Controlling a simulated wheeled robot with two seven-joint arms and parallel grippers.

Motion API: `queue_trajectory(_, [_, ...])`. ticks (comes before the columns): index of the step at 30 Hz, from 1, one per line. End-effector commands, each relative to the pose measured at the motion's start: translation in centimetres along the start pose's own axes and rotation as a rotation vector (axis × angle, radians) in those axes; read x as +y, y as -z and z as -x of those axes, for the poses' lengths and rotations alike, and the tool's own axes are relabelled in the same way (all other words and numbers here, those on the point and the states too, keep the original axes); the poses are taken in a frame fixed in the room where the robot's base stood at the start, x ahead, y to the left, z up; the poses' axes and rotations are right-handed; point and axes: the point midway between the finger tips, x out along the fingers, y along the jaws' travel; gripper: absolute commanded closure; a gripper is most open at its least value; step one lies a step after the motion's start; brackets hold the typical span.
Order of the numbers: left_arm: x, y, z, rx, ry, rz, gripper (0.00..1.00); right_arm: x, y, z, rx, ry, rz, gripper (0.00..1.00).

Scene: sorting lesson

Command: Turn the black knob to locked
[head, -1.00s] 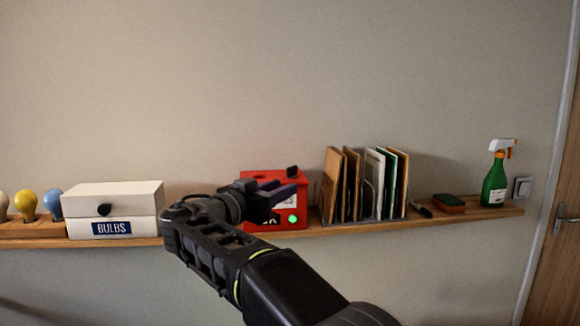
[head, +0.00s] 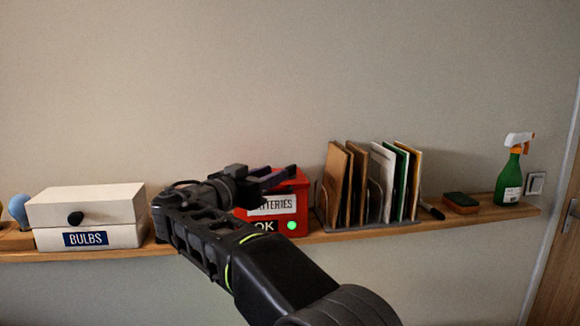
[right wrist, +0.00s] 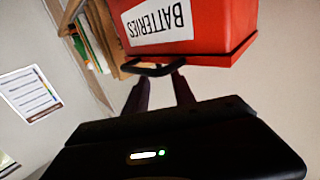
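A black knob (head: 76,217) is on the front of the white BULBS box (head: 120,205) at the left of the shelf. The red BATTERIES box (head: 299,205) stands mid-shelf, with an OK sign and a lit green dot on its front. My right gripper (head: 278,178) is in front of this box's upper part, well right of the black knob. In the right wrist view the two fingers (right wrist: 160,92) are apart with nothing clearly held. A dark bent piece (right wrist: 155,70) shows at their tips, below the red box (right wrist: 200,25); I cannot tell what it is. My left gripper is out of view.
A file rack (head: 360,226) with several folders stands right of the red box. A blue bulb (head: 18,209) is at the far left. The wall above is clear.

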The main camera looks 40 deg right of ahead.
Motion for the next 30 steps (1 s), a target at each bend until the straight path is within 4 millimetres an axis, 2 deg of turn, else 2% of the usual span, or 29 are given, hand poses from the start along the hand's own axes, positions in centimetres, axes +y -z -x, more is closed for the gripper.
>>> queue_trajectory(5, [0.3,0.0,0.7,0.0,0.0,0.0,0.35,0.1,0.2,-1.3,0.0,-0.004,0.002,0.69])
queue_trajectory(12, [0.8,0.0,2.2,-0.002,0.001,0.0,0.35,0.1,0.4,-5.0,0.001,-0.005,0.003,0.69])
queue_trajectory(18, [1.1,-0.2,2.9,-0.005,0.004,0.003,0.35,0.1,0.2,-7.3,0.001,-0.003,0.002,0.69])
queue_trajectory(28, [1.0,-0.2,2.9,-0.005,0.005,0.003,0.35,0.0,0.0,-7.8,0.0,-0.001,0.0,0.69])
queue_trajectory(30, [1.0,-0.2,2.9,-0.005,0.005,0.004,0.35,0.0,0.0,-7.8,0.0,-0.001,0.0,0.74])
